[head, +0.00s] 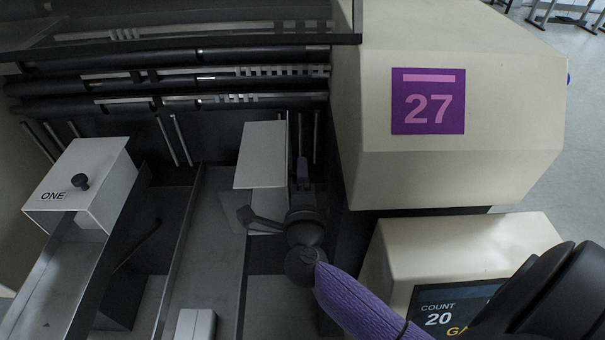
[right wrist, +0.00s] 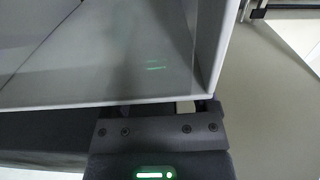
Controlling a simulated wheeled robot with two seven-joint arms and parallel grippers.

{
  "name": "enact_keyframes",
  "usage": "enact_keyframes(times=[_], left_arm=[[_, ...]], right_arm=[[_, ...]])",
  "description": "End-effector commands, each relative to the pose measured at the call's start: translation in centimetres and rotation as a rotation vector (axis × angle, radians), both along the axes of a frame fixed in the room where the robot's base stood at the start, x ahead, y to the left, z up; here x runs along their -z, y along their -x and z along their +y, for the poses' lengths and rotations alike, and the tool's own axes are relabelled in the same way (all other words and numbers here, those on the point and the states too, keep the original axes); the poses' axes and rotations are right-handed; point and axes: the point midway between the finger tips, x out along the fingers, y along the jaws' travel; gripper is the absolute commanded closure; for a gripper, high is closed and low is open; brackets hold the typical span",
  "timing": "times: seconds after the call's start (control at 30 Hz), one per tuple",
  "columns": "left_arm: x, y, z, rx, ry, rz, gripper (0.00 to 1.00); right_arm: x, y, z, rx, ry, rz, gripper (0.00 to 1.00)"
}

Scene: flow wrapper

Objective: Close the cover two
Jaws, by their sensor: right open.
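A pale box-shaped cover (head: 262,155), with no label showing, stands in the middle of the machine in the head view; I take it for cover two. My right gripper (head: 274,197) is open and empty at its lower right, one dark finger in front of the cover's lower part and the other just beyond its right edge. Whether they touch it I cannot tell. In the right wrist view a pale grey panel with a raised rim (right wrist: 212,50) lies close beyond the gripper's dark body (right wrist: 160,130); the fingertips are hidden there. My left gripper is not in view.
A similar cover (head: 92,180) marked ONE, with a black knob, stands at the left. Dark rollers (head: 180,75) cross behind. A cream housing (head: 460,75) marked 27 and a counter screen (head: 450,305) stand at the right, close to my right arm.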

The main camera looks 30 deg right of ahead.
Motion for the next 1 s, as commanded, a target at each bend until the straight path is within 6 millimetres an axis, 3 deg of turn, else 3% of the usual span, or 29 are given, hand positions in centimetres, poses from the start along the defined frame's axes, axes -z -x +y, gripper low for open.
enact_keyframes(times=[0.13, 0.43, 0.8, 1.0], left_arm=[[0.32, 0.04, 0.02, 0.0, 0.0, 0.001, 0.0], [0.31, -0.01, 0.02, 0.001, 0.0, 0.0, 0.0], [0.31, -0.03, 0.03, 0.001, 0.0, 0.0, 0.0], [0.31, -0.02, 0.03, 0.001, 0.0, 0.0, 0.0]], right_arm=[[0.05, -1.2, -0.75, 0.0, 0.001, 0.0, 0.24], [0.01, -1.44, -0.9, -0.001, 0.0, 0.0, 0.24], [0.02, -1.42, -0.87, -0.001, 0.001, 0.001, 1.0], [0.03, -1.42, -0.87, -0.001, 0.001, 0.001, 1.0]])
